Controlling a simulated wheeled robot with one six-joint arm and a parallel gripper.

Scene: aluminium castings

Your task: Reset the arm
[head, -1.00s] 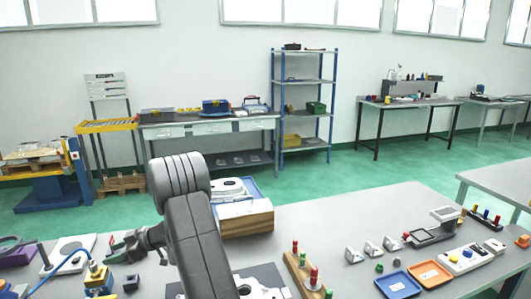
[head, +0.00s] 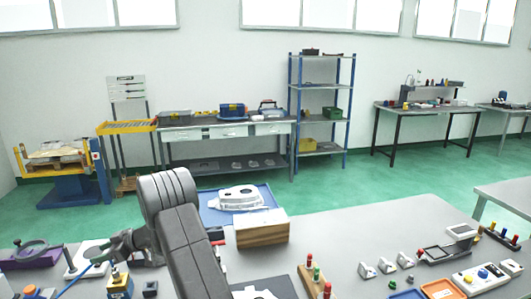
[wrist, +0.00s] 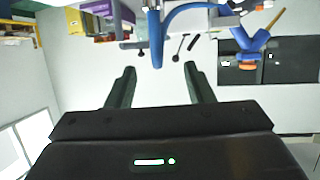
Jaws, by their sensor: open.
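My gripper (wrist: 158,85) is open in the wrist view, with its two dark fingers apart and nothing between them. In the head view my arm rises from the bottom centre and bends left. The gripper end there lies near the left of the table, mostly small and partly hidden behind my own links. The grey table (head: 345,235) spreads below and to the right of the arm.
A wooden block (head: 262,230) and a blue tray (head: 212,214) with a casting (head: 238,198) stand just right of my arm. A wooden rack with coloured pegs (head: 315,280) is nearer. A blue shelf unit (head: 320,100) stands against the wall.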

